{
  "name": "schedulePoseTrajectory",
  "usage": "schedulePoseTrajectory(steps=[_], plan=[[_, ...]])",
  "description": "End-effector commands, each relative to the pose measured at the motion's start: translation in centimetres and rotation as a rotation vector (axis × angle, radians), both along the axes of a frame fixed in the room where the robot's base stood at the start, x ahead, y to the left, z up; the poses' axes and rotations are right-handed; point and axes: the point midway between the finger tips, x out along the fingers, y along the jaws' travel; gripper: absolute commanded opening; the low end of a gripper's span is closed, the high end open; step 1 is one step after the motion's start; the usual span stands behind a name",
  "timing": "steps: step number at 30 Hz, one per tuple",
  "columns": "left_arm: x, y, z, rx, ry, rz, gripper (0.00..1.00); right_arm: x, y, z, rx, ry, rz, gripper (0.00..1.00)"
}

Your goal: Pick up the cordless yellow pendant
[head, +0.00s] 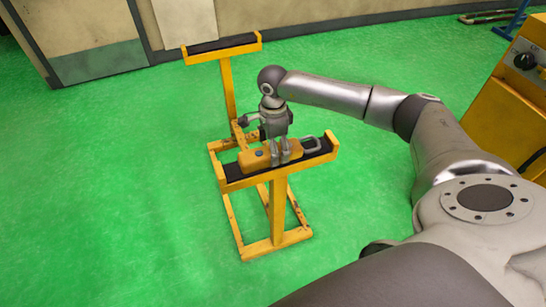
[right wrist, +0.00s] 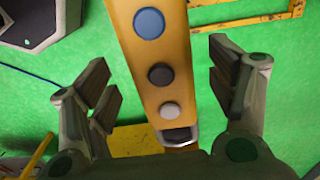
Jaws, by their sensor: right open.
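The yellow pendant (head: 256,162) lies on the black top of the near yellow stand (head: 236,181) in the head view. A grey metal loop (head: 313,145) shows at its right end. In the right wrist view the pendant (right wrist: 148,62) runs down the picture, with a blue button and two greyer ones on its face. My right gripper (head: 279,158) points down over the pendant. In the right wrist view its open fingers (right wrist: 163,88) stand on either side of the pendant, with a gap on both sides. My left gripper is not in view.
A second raised bar (head: 222,45) with a black top stands behind, on the same yellow frame (head: 277,246). A yellow machine (head: 510,110) with a knob stands at the right. The green floor (head: 110,180) to the left is clear.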

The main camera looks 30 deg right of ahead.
Motion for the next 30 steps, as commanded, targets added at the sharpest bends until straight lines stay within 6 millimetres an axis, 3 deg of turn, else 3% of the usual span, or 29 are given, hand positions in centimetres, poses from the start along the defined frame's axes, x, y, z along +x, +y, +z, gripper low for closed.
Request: schedulePoseTrajectory(steps=[1, 4, 12, 27, 30], plan=[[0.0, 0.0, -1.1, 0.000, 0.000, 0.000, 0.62, 0.0, 0.1, -1.4, 0.000, 0.002, -0.001, 0.79], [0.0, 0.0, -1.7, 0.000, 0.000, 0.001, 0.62, 0.1, 0.1, -2.5, 0.001, 0.000, -0.001, 0.79], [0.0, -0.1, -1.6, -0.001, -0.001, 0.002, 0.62, 0.1, 0.1, -2.5, 0.001, -0.001, -0.001, 0.79], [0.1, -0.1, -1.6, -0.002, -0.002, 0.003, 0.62, 0.1, 0.1, -2.5, 0.001, -0.001, -0.001, 0.14], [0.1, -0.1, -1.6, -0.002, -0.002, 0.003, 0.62, 0.2, 0.1, -2.4, 0.001, -0.003, -0.001, 0.14]])
